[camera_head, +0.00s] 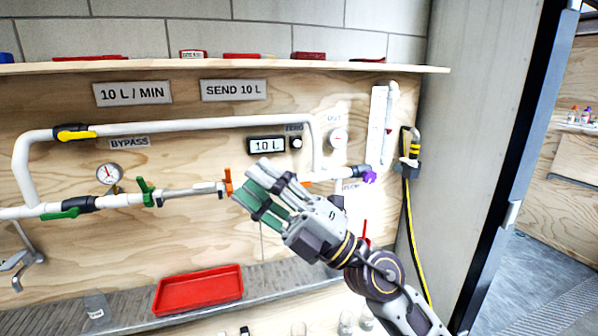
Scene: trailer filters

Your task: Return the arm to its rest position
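My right gripper (257,192) is in front of the pipework on the plywood wall, its fingers pointing up and left. Its arm comes in from the lower right. Green surfaces show between and along the grey fingers; I cannot tell whether they are finger pads or a held thing. The tips overlap the lower pipe (190,191) just right of the orange valve handle (228,182), and hide part of that line. I cannot tell whether they touch it. My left gripper is not in view.
A red tray (198,291) lies on the grey ledge (125,303) below, beside a clear cup (97,308). A purple knob (369,177) and a yellow-black hose (411,235) are to the right. A shelf (220,67) runs above.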

